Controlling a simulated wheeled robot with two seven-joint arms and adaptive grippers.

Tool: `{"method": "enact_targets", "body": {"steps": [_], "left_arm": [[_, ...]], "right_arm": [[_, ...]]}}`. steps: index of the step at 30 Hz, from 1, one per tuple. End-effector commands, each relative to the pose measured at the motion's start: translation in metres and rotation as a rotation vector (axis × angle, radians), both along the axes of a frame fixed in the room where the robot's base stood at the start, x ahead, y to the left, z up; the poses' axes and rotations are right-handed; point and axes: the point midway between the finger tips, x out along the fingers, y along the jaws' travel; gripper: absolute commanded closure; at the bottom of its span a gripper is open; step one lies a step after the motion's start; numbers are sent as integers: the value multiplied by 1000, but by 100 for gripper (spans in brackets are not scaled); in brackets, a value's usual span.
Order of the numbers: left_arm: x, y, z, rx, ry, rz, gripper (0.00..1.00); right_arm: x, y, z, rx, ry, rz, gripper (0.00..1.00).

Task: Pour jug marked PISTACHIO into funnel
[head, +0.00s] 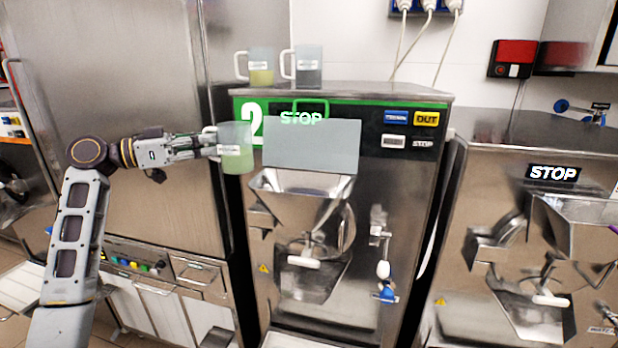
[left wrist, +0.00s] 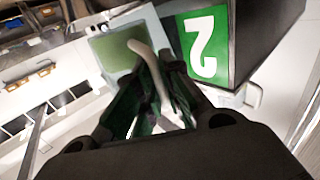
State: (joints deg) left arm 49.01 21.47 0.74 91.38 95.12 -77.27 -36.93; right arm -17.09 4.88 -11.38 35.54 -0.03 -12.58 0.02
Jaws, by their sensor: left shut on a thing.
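My left gripper (head: 207,146) is shut on the handle of a clear jug (head: 237,158) with green contents and a white label too small to read. The jug is upright, held in the air in front of the left edge of machine 2. In the left wrist view the gripper (left wrist: 150,100) closes around the jug's pale handle, with the jug (left wrist: 117,52) beyond it. The steel funnel (head: 300,205) is on the front of machine 2, below and right of the jug. A grey translucent panel (head: 310,145) stands above the funnel. My right gripper is not in view.
Two more jugs stand on top of machine 2 (head: 345,90): one with yellowish contents (head: 261,68) and one grey (head: 309,68). A second machine marked STOP (head: 500,215) stands at the right. A tall steel cabinet (head: 120,80) is behind my left arm.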

Motion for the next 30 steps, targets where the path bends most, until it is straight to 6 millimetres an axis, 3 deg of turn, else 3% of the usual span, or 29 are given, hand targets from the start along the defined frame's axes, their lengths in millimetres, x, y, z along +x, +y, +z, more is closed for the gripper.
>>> {"method": "enact_targets", "body": {"steps": [11, 23, 30], "left_arm": [[-1, -1, 4, 9, -5, -7, 100], [-4, -10, 31, 173, -45, -13, 100], [-7, -24, 34, 325, -79, -15, 100]], "right_arm": [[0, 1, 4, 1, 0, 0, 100], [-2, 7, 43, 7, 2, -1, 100], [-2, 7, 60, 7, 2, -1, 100]]}}
